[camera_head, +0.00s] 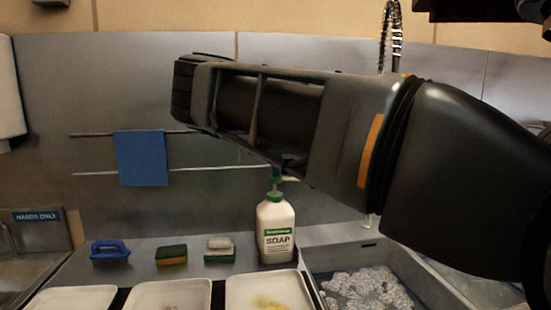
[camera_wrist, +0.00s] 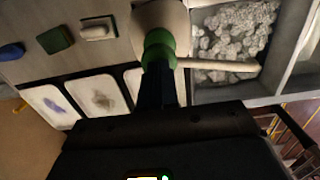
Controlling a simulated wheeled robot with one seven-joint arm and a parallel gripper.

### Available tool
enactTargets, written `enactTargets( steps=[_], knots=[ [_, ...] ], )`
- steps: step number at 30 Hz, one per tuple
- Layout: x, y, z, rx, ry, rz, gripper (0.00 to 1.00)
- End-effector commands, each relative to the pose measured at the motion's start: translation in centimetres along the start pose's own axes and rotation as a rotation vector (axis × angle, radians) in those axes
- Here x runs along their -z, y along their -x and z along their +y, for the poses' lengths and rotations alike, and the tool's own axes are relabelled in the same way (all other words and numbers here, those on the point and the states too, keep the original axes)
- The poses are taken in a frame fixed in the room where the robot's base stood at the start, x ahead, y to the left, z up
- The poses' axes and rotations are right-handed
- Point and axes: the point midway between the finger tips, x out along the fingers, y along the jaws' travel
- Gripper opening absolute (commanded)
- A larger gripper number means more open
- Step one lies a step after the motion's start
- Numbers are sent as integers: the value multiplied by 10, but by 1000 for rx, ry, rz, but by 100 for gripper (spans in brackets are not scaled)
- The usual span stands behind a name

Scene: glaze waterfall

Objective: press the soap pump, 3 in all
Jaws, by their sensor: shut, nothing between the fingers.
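The soap bottle (camera_head: 275,232) is white with a green label and stands upright on the steel counter beside the sink. Its green pump head (camera_head: 275,181) is on top, partly hidden by my arm. In the wrist view the green pump (camera_wrist: 158,48) is directly in front of my fingertips, with the pale bottle (camera_wrist: 160,16) behind it. My gripper (camera_wrist: 157,88) is shut and empty. In the head view my gripper (camera_head: 278,171) points down just above the pump head. I cannot tell whether the fingertips touch it.
A sink with foam (camera_head: 368,290) lies right of the bottle. Pale trays (camera_head: 262,280) line the front. A blue-handled brush (camera_head: 110,250) and sponges (camera_head: 172,255) lie left. A blue cloth (camera_head: 141,158) hangs on a rail behind. A coiled faucet (camera_head: 392,30) rises behind my arm.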

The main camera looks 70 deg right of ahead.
Motion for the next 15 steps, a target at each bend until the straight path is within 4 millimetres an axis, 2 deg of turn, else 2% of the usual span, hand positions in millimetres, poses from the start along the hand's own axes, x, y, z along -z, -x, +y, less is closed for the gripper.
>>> enactTargets(
  steps=[9, 15],
  knots=[
    [0, -2, 0, 0, 0, 1, 0],
    [1, -27, 0, 0, 0, 2, 0]
  ],
)
